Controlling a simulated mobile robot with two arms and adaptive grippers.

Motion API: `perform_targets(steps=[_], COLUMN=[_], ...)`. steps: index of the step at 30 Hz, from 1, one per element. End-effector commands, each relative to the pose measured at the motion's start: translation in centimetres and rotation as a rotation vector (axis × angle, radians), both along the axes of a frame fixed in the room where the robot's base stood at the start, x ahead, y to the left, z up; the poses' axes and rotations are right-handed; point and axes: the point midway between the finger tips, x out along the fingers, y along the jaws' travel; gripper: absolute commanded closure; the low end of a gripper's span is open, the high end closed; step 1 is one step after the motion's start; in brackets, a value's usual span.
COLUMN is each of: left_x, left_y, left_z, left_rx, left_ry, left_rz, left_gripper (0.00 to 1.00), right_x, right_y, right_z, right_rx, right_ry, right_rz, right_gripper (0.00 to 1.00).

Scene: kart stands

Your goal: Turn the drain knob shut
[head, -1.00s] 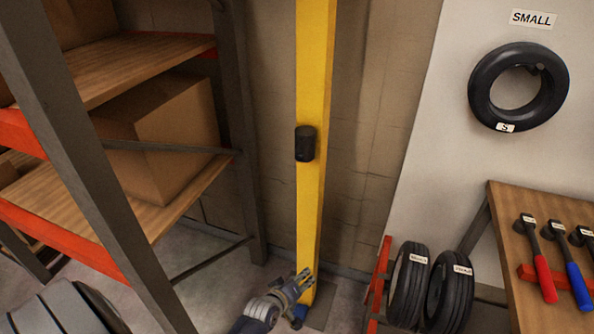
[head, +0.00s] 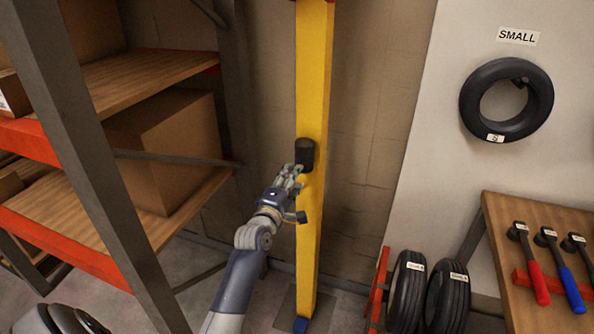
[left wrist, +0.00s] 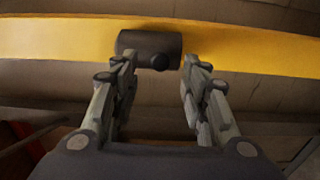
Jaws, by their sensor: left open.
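A dark knob unit (head: 305,152) is fixed to the yellow post (head: 312,95) at mid-height. My right gripper is not in view.
A shelf rack with cardboard boxes (head: 170,145) stands to the left, close to my arm. Small tyres (head: 407,285) stand in a red rack at lower right. A tyre (head: 505,98) hangs on the white panel.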

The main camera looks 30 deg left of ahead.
Motion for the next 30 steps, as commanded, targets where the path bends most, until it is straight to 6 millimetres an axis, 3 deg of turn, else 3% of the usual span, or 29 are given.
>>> perform_targets(steps=[9,22,27,30], left_x=[3.6,4.2,4.2,4.2], left_y=[0.8,1.0,1.0,1.0], left_z=[0.0,-0.1,-0.1,-0.1], left_rx=[0.001,0.001,0.001,0.001], left_ry=[0.0,0.001,0.001,0.001], left_rz=[-0.001,0.0,0.0,0.0], left_gripper=[0.59,0.59,0.97,1.0], right_x=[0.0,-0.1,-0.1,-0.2], right_y=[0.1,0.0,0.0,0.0], right_z=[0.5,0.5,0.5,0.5], right_rx=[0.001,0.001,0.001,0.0], right_ry=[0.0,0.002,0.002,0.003], right_rz=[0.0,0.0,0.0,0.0], right_gripper=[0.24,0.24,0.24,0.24])
